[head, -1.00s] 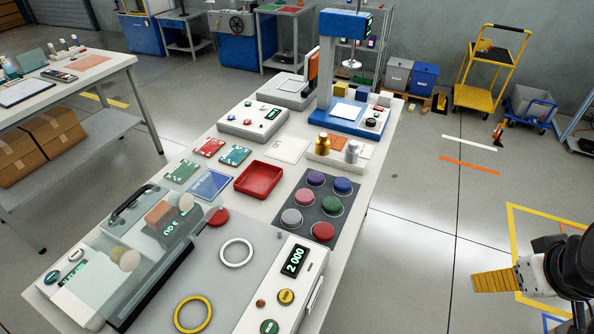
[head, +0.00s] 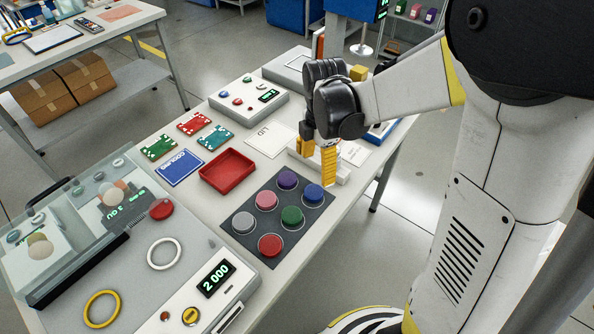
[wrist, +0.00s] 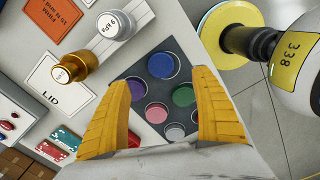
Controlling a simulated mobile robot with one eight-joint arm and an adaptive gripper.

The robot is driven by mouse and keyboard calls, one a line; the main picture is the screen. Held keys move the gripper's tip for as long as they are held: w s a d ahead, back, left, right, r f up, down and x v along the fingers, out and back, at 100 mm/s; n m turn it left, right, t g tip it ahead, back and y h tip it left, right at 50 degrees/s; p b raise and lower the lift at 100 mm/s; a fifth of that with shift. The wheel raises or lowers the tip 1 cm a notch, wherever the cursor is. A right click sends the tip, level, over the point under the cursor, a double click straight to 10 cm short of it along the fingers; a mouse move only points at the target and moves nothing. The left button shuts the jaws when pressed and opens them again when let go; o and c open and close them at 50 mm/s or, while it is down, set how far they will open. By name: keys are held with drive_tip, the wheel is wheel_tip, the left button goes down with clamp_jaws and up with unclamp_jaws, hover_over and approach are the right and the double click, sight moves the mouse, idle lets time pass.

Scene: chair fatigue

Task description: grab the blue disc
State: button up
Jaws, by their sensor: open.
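The blue disc (head: 313,192) sits at the back right corner of a dark grey panel (head: 300,238) among several coloured discs. In the wrist view the blue disc (wrist: 162,65) lies on the panel beyond and between my fingertips, apart from them. My gripper (head: 317,163) has two yellow fingers, spread apart and empty, above the table just behind the blue disc. The wrist view shows both fingers of my gripper (wrist: 162,84) framing the panel. The purple disc (wrist: 137,90) and green disc (wrist: 183,95) are beside the blue one.
A red tray (head: 228,172) lies left of the panel. A scale with a 2000 readout (head: 216,278) stands in front. Floor is open right of the table.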

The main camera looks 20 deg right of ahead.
drive_tip(key=b, duration=0.2)
hover_over(314, 191)
wheel_tip(314, 191, down, 4)
drive_tip(key=shift+d+f, duration=0.1)
drive_tip(key=shift+f, duration=0.15)
wheel_tip(314, 191, down, 6)
drive_tip(key=b, duration=0.3)
drive_tip(key=c, duration=1.3)
